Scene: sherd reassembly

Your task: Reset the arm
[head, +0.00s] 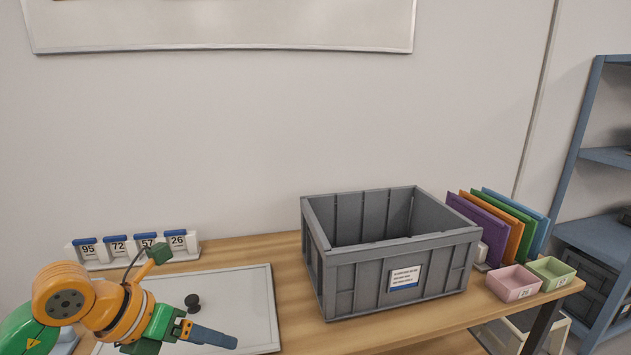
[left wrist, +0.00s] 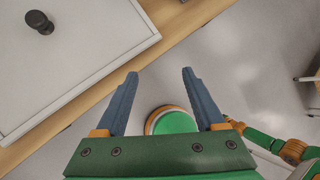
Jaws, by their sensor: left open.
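My left arm comes in from the lower left of the head view, green and orange. Its left gripper (head: 210,337) has blue-grey fingers and points right, over the front part of the white board (head: 245,287). In the left wrist view the two fingers of the left gripper (left wrist: 159,73) stand wide apart with nothing between them. There they show past the table edge, against the floor. My right gripper does not show. Green and orange parts of my own body show at the lower right of the left wrist view.
A small black knob-like piece (head: 192,302) stands on the board. Behind it is a rack of numbered cards (head: 130,250). A large grey crate (head: 345,290) stands mid-table. Coloured panels (head: 480,228), a pink bin (head: 513,284) and a green bin (head: 551,274) are at the right.

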